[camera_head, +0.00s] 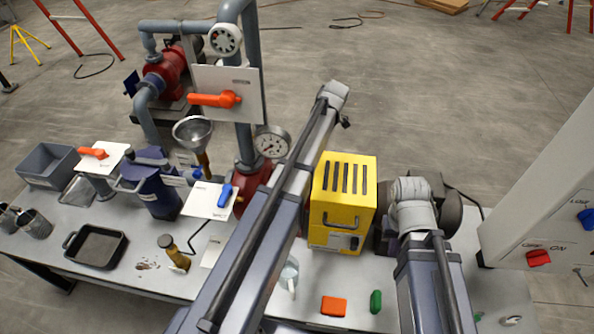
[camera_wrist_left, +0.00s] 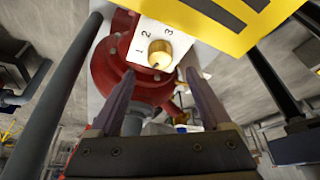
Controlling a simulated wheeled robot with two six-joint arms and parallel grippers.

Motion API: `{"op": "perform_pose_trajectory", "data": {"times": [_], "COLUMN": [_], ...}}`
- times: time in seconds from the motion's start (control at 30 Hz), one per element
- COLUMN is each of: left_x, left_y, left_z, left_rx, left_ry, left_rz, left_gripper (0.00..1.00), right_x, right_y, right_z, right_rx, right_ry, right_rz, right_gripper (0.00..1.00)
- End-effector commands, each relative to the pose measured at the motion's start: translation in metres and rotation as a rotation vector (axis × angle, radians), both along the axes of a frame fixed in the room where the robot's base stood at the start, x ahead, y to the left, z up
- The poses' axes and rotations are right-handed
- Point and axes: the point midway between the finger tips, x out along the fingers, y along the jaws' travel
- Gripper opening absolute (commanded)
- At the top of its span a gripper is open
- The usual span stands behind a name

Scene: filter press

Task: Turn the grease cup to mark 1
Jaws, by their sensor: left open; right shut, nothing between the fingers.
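The grease cup (camera_wrist_left: 159,54) is a round brass knob on a white plate (camera_wrist_left: 128,47) marked 1, 2 and 3, seen in the left wrist view. Which mark it points to cannot be made out. My left gripper (camera_wrist_left: 160,76) is open, with its fingertips to either side below the knob, apart from it and with nothing between them. In the head view the grease cup does not show clearly, and my left arm crosses that area. My right arm reaches up beside the yellow box in the head view; its gripper is shut, but its fingers are hard to make out.
The yellow box (camera_head: 342,190) stands close to the cup. Red and grey pipework with a pressure gauge (camera_head: 271,142) rises behind the table. A white switch cabinet (camera_head: 548,200) stands at right.

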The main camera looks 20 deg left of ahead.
Motion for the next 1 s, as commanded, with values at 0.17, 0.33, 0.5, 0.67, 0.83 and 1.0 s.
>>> {"op": "perform_pose_trajectory", "data": {"times": [0.17,0.33,0.5,0.67,0.83,1.0], "left_x": [-0.004,-0.010,-0.016,-0.019,-0.020,-0.020], "left_y": [0.004,0.010,0.016,0.020,0.021,0.021], "left_z": [-0.017,-0.038,-0.059,-0.069,-0.069,-0.069], "left_rx": [0.000,0.000,0.000,0.000,0.000,0.000], "left_ry": [0.000,-0.001,-0.001,-0.001,-0.001,-0.001], "left_rz": [0.001,0.000,-0.001,-0.001,-0.001,-0.001], "left_gripper": [0.81,0.81,0.81,0.81,0.81,0.78], "right_x": [0.000,0.000,0.000,0.000,0.000,0.000], "right_y": [0.000,0.000,0.000,0.000,0.000,0.000], "right_z": [-0.017,-0.038,-0.059,-0.069,-0.069,-0.069], "right_rx": [0.000,0.000,0.000,0.000,0.000,0.000], "right_ry": [0.000,0.000,0.000,0.000,0.000,0.000], "right_rz": [0.000,0.000,0.000,0.000,0.000,0.000], "right_gripper": [0.00,0.00,0.00,0.00,0.00,0.00]}}
